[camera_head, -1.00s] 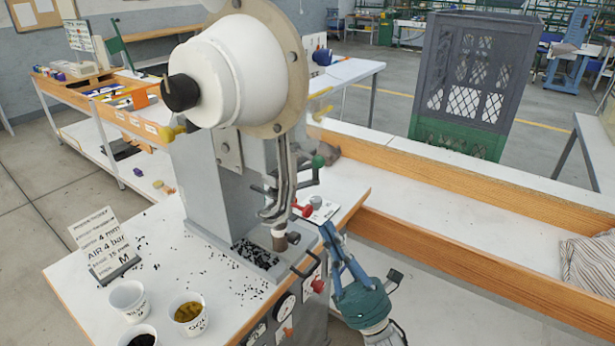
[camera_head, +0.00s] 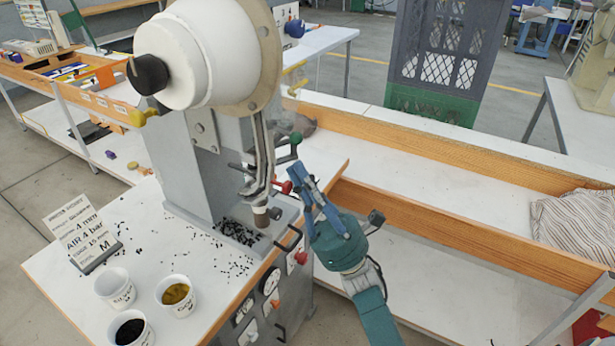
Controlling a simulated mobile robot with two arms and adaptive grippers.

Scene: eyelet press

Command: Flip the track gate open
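The eyelet press (camera_head: 195,150) stands on the worktable, with a white drum (camera_head: 205,55) on top. A curved metal track (camera_head: 263,150) runs down from the drum to the die post (camera_head: 262,217). A small lever with a green knob (camera_head: 296,138) and a red knob (camera_head: 286,187) sit beside the track; which part is the gate is unclear. My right gripper (camera_head: 302,176) has its blue fingertips just right of the red knob and below the green knob. Contact and finger gap cannot be told. My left gripper is out of view.
Cups (camera_head: 177,295) and a sign card (camera_head: 82,230) stand at the table's front left. Black eyelets (camera_head: 238,232) lie scattered around the press base.

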